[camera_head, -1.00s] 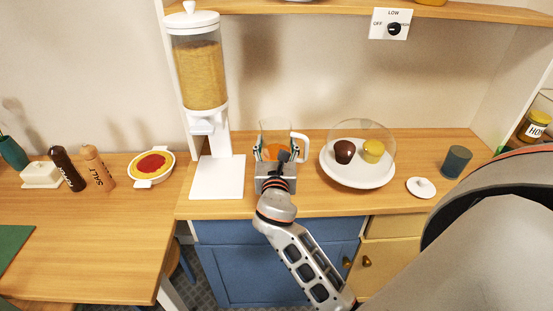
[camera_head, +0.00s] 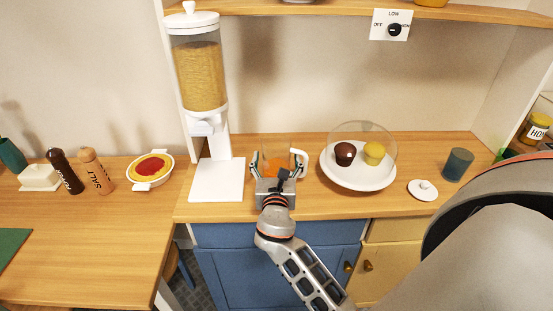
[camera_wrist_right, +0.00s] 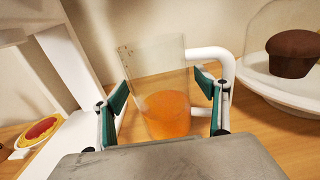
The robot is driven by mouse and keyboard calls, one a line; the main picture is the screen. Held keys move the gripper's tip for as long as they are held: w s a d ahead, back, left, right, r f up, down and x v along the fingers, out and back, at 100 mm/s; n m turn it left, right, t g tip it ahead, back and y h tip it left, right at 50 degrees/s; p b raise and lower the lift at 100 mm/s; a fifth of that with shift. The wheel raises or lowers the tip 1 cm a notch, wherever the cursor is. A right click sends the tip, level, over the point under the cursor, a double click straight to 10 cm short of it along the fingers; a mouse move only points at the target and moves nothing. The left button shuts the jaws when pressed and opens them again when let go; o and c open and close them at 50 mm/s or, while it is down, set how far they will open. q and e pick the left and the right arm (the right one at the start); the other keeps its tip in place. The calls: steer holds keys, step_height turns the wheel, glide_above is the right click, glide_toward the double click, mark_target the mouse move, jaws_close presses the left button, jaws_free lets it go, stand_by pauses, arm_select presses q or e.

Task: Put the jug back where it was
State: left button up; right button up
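The clear jug (camera_head: 271,165) with orange liquid low inside and a white handle on its right stands on the wooden counter (camera_head: 310,205), right of the cereal dispenser. It also shows in the right wrist view (camera_wrist_right: 167,112). My right gripper (camera_head: 278,162) is around the jug, with one finger on each side. In the right wrist view its teal-padded fingers (camera_wrist_right: 165,100) are spread, with gaps between the pads and the glass. The right finger is close to the handle. The jug's base is partly hidden by the gripper. My left gripper is not in view.
The cereal dispenser (camera_head: 205,125) stands close on the left. A white plate (camera_head: 335,178) with a dark and a yellow muffin under a clear dome is close on the right. A white lid (camera_head: 422,190) and a dark cup (camera_head: 457,164) are farther right. A shelf runs above.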

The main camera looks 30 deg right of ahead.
steer(key=shift+r, duration=0.2)
steer(key=b+v, duration=0.1)
steer(key=v, duration=1.1)
steer(key=shift+a, duration=0.1)
stand_by(0.3)
